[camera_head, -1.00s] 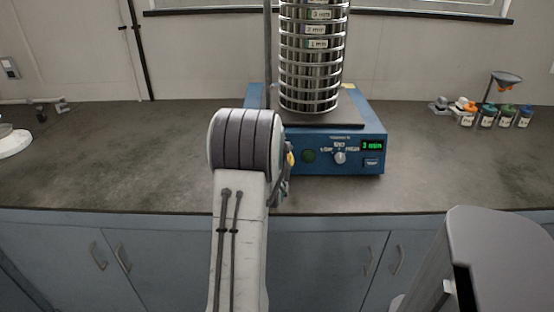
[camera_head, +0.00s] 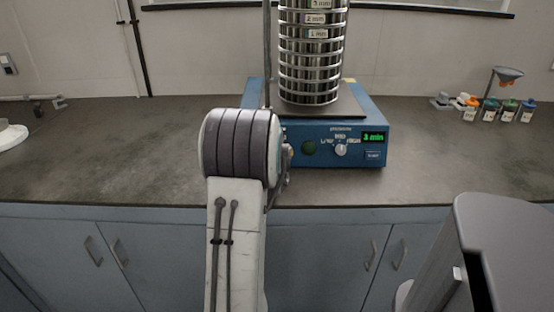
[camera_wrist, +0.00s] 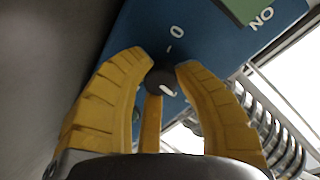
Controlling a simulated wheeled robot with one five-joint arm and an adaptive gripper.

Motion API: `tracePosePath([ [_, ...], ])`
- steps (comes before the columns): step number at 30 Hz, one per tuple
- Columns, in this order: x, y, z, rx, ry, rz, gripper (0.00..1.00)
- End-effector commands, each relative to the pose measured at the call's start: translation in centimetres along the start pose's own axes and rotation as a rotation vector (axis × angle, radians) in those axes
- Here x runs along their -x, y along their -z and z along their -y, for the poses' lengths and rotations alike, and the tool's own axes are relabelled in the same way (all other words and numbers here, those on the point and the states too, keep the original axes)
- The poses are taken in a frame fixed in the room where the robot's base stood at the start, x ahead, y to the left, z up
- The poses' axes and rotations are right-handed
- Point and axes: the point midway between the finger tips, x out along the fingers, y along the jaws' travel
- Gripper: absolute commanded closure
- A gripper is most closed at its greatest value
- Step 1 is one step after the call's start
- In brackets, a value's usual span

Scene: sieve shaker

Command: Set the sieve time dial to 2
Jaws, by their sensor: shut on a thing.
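The blue sieve shaker (camera_head: 325,160) stands on the counter, its front panel facing me. Its green display (camera_head: 373,137) reads "3 min". In the wrist view my gripper (camera_wrist: 160,70) has its yellow fingers closed around a small dark round dial (camera_wrist: 166,82) on the blue panel. In the head view my arm hides this dial and most of my gripper. The dial's pointer is hard to read.
A second, pale knob (camera_head: 341,150) with LOW, MED and HIGH marks sits right of the green button (camera_head: 309,147). A tall sieve stack (camera_head: 311,60) stands on the shaker. Small bottles (camera_head: 488,114) stand at the right. The counter left of the shaker is mostly clear.

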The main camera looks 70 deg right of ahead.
Motion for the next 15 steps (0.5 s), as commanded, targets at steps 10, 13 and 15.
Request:
tracePosePath([
  [10, -0.03, -0.29, 0.06, 0.062, 0.010, -0.007, 1.00],
  [13, 0.07, -0.22, 0.14, 0.069, 0.009, -0.005, 1.00],
  [15, 0.11, -0.18, 0.18, 0.071, 0.008, -0.004, 1.00],
])
